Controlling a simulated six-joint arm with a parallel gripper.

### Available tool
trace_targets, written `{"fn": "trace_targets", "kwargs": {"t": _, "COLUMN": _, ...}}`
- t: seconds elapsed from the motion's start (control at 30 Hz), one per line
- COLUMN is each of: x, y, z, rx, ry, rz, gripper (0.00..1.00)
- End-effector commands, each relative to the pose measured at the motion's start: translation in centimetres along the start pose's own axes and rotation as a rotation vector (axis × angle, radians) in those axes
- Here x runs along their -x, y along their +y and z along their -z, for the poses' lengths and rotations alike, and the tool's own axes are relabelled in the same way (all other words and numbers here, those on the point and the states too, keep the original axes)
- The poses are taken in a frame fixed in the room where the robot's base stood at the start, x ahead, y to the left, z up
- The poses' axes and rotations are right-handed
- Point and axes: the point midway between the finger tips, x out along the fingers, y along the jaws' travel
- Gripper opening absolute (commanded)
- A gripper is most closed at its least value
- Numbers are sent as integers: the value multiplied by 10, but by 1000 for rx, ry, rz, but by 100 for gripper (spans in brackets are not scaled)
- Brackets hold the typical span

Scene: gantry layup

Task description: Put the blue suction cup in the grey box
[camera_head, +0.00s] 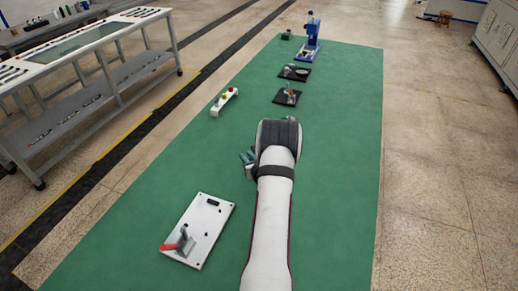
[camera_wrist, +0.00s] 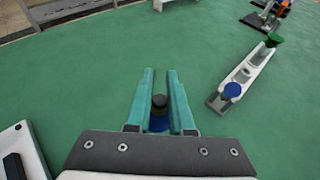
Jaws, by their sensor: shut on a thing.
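My gripper (camera_wrist: 160,75) has two teal fingers with a small thing between them. The held thing, the blue suction cup (camera_wrist: 158,124), shows a blue lower part under a dark round top and sits deep between the fingers. In the head view my gripper (camera_head: 247,157) points left over the green mat, and my arm hides much of it; the cup is not discernible there. I cannot pick out the grey box for sure in either view.
A white plate (camera_head: 200,230) with a red-handled clamp lies at front left.

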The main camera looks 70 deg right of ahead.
Motion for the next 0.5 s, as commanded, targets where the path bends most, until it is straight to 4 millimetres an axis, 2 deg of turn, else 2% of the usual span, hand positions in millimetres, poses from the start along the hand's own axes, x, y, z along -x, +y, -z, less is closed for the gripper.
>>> {"fn": "trace_targets", "kwargs": {"t": 0.03, "x": -10, "y": -8, "z": 3, "rx": -1, "ry": 0, "rz": 1, "gripper": 0}}
{"fn": "trace_targets", "kwargs": {"t": 0.3, "x": -48, "y": -38, "z": 15, "rx": 0, "ry": 0, "rz": -1, "gripper": 0}}
{"fn": "trace_targets", "kwargs": {"t": 0.5, "x": -56, "y": -44, "z": 20, "rx": 0, "ry": 1, "rz": -1, "gripper": 0}}
